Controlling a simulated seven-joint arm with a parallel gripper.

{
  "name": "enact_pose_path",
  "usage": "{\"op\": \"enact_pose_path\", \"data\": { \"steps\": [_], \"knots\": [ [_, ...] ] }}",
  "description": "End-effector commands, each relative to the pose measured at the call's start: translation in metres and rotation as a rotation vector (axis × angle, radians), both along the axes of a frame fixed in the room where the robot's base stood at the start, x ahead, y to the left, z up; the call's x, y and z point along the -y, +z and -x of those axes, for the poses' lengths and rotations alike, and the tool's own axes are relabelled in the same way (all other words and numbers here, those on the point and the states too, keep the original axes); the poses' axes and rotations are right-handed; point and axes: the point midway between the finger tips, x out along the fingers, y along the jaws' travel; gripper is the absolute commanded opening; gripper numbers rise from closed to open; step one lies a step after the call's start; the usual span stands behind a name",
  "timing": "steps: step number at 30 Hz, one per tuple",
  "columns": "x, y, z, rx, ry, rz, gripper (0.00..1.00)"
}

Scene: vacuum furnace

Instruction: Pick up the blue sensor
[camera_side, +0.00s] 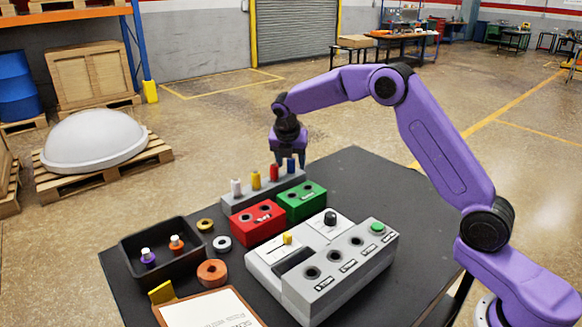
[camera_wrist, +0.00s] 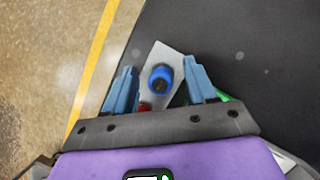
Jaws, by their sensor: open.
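The blue sensor (camera_side: 291,164) stands upright at the right end of a grey rack, with red, yellow and white sensors in a row to its left. In the wrist view the blue sensor (camera_wrist: 160,78) shows from above, between the two fingers. My gripper (camera_side: 291,158) points down at the blue sensor. In the wrist view my gripper (camera_wrist: 160,82) is open, with a visible gap between each finger and the sensor. The fingers partly cover the rack, and only a bit of the red sensor (camera_wrist: 145,106) shows.
The grey rack (camera_side: 240,201) stands at the table's back edge. Red (camera_side: 257,222) and green (camera_side: 302,200) boxes stand in front of it. A grey panel (camera_side: 340,275) and a black tray (camera_side: 180,268) with two sensors are nearer. The table's right side is clear.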

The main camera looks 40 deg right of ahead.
Motion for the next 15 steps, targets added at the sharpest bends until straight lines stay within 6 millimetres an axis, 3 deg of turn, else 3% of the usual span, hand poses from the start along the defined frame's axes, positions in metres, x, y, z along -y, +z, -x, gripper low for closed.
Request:
{"op": "enact_pose_path", "data": {
  "steps": [4,9,15],
  "knots": [
    [0.0001,0.0002,0.0001,0.0,0.0,0.0,0.56],
    [0.0,0.0003,0.0001,-0.001,0.0,0.001,0.01],
    [0.0001,0.0005,0.0001,0.0,0.0,0.0,0.0]
  ]
}}
